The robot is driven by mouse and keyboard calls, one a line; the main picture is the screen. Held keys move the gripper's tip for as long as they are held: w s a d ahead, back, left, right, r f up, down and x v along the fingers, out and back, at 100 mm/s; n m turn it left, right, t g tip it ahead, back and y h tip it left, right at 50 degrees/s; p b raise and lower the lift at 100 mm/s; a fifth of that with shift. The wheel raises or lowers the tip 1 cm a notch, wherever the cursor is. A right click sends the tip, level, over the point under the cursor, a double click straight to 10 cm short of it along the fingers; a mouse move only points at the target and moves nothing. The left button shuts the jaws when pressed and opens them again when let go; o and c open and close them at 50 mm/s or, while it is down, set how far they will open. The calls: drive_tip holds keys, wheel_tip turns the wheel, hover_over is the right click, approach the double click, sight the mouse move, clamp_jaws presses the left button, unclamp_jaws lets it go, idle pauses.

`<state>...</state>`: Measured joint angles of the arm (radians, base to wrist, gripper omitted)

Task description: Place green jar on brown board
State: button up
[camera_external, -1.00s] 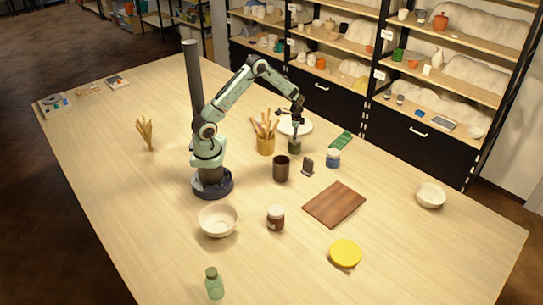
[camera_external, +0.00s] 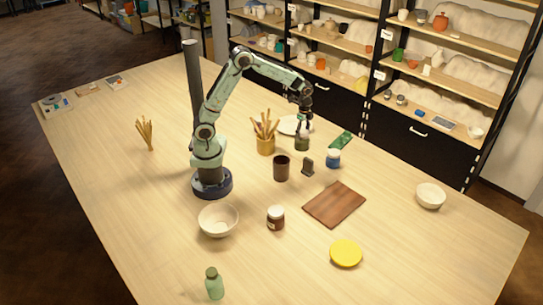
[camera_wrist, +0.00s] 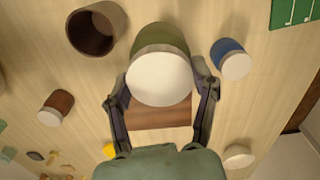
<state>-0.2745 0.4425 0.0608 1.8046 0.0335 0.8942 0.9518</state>
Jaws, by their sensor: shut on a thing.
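The green jar (camera_external: 302,143) is dark olive green. In the wrist view the jar (camera_wrist: 162,38) shows a large pale lid or end facing the camera. My gripper (camera_external: 303,131) is shut on it, with one finger on each side in the wrist view (camera_wrist: 160,100). The jar appears to be held above the table, near the white plate. The brown board (camera_external: 335,204) lies flat and bare on the table, in front and to the right of the jar. Part of the board (camera_wrist: 160,117) shows between the fingers in the wrist view; the jar and gripper hide the rest.
A brown jar (camera_external: 275,218), yellow disc (camera_external: 345,253) and bowl (camera_external: 430,196) surround the board. A brush pot (camera_external: 265,144) is left.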

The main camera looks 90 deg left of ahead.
drive_tip(key=s+d+r+m, duration=0.1)
drive_tip(key=s+d+m, duration=0.1)
drive_tip(key=d+m, duration=0.5)
drive_tip(key=s+d+r+m, duration=0.1)
drive_tip(key=s+d+m, duration=0.15)
drive_tip(key=d, duration=0.85)
drive_tip(key=m, duration=0.1)
hover_over(324, 202)
drive_tip(key=shift+d+f, duration=0.1)
drive_tip(key=shift+f, duration=6.2)
drive_tip(key=o, duration=1.2)
drive_tip(key=shift+f, duration=0.15)
